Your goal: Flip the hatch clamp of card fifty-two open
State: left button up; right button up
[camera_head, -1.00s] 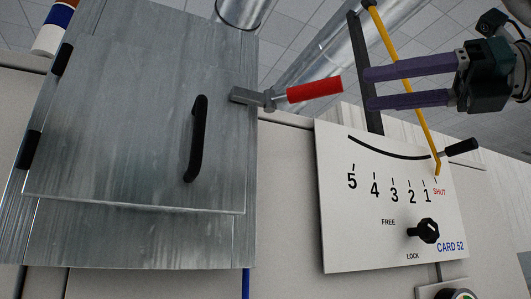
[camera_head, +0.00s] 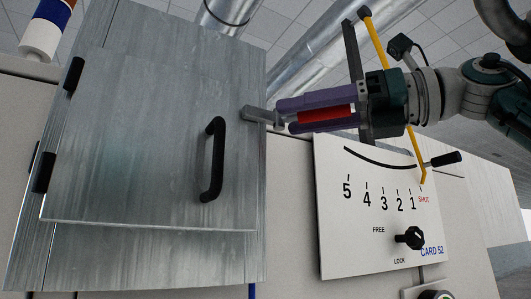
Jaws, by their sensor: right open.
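The hatch (camera_head: 150,130) is a grey metal door at the left with a black handle (camera_head: 213,160). The hatch clamp (camera_head: 258,115) sits at the door's right edge, its metal arm lying over that edge. Its red grip (camera_head: 326,113) points right. My right gripper (camera_head: 284,115) comes in from the right, open, with its purple fingers above and below the red grip. I cannot tell whether the fingers touch it. The grip is partly hidden by the fingers. My left gripper is not in view.
Silver ducts (camera_head: 310,50) run behind. A banded spool (camera_head: 46,28) stands top left.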

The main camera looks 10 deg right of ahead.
jog(key=shift+w+a, duration=0.15)
jog(key=shift+a, duration=0.15)
grip_shut()
dwell(0.3)
dwell(1.0)
